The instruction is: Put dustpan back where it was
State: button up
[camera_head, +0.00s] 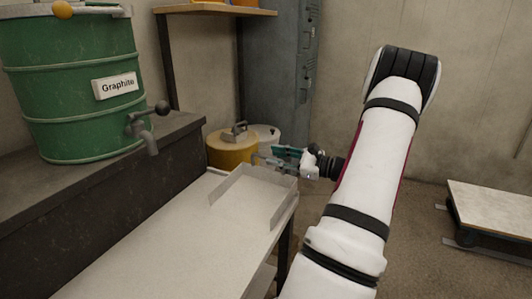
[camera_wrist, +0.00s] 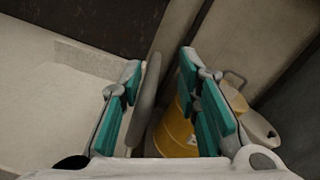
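The pale grey dustpan (camera_head: 238,190) lies flat at the far end of the white table, with low raised walls. My gripper (camera_head: 274,160) is just beyond its far right corner. In the wrist view, the fingers of my gripper (camera_wrist: 165,98) are spread apart. A grey upright bar (camera_wrist: 146,100), which looks like the dustpan's handle, stands between them, close to the left finger. A clear gap separates it from the right finger. The dustpan's walled pan (camera_wrist: 88,58) seems to show at the left. In the head view the handle is mostly hidden near my gripper.
A green drum (camera_head: 75,95) labelled Graphite with a tap stands on the dark bench at left. A yellow container (camera_head: 228,150) and a white bucket (camera_head: 267,137) stand beyond the table. The table's near surface (camera_head: 165,245) is clear. A low platform (camera_head: 495,212) is at right.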

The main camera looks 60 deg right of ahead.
jog(key=s+p, duration=0.2)
jog(key=s, duration=0.5)
jog(key=w+a+r+n+g+y, duration=0.3)
jog(key=w+a+n, duration=0.15)
jog(key=a, duration=0.25)
jog(key=w+a+r+n+g+y, duration=0.25)
jog(key=w+a+y, duration=0.2)
jog(key=a, duration=0.25)
jog(key=w+a+r+n+g, duration=0.1)
jog(key=a+r+n+g, duration=0.25)
jog(key=a, duration=0.65)
jog(key=w+a+r+n+g, duration=0.15)
jog(key=a+n+g, duration=0.3)
jog(key=a, duration=0.65)
jog(key=s+a+r+n+g+h, duration=0.25)
jog(key=s+a+n+g, duration=0.35)
jog(key=s+a, duration=0.5)
jog(key=s+a+f+n+t+h, duration=0.1)
jog(key=s+a+f+n+h, duration=0.1)
jog(key=s+n+h, duration=0.4)
jog(key=s+f+n, duration=0.1)
jog(key=s+n, duration=0.2)
jog(key=s, duration=0.1)
jog(key=shift+s+t+h, duration=0.25)
jog(key=shift+t+h, duration=0.05)
jog(key=shift+t, duration=0.05)
jog(key=shift+r, duration=0.1)
